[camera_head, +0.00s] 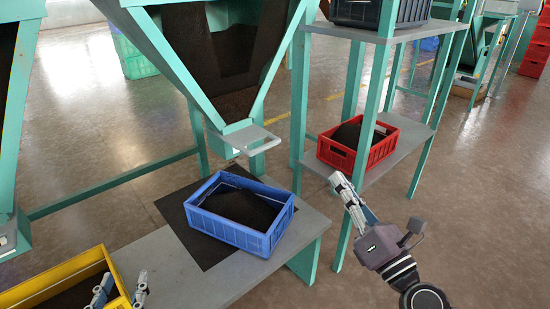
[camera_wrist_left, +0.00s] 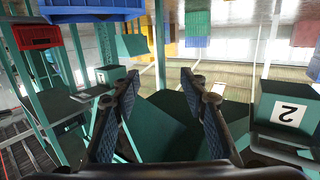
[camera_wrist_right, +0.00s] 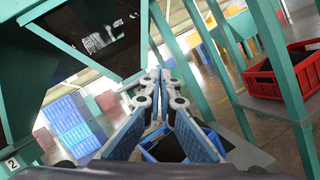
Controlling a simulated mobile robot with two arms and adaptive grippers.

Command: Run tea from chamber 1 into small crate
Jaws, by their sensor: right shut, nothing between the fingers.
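A blue crate (camera_head: 236,237) heaped with dark tea (camera_head: 240,207) stands on a bench below the green hopper's outlet gate (camera_head: 250,138). No falling stream shows at the gate. The hopper holds dark tea (camera_head: 232,40); its number is not readable in the head view. A red crate (camera_head: 340,155) with tea sits on the shelf at right; a yellow crate (camera_head: 70,279) with dark contents is at lower left. My left gripper (camera_head: 122,287) is open and empty in front of the yellow crate. My right gripper (camera_head: 342,184) is shut and empty, right of the blue crate.
The grey bench (camera_head: 190,276) carries a dark mat (camera_head: 172,208) under the blue crate. The green shelf frame (camera_head: 352,195) stands beside my right gripper, with a dark crate (camera_head: 380,12) on its upper board. A number 2 label (camera_wrist_left: 288,111) shows in the left wrist view.

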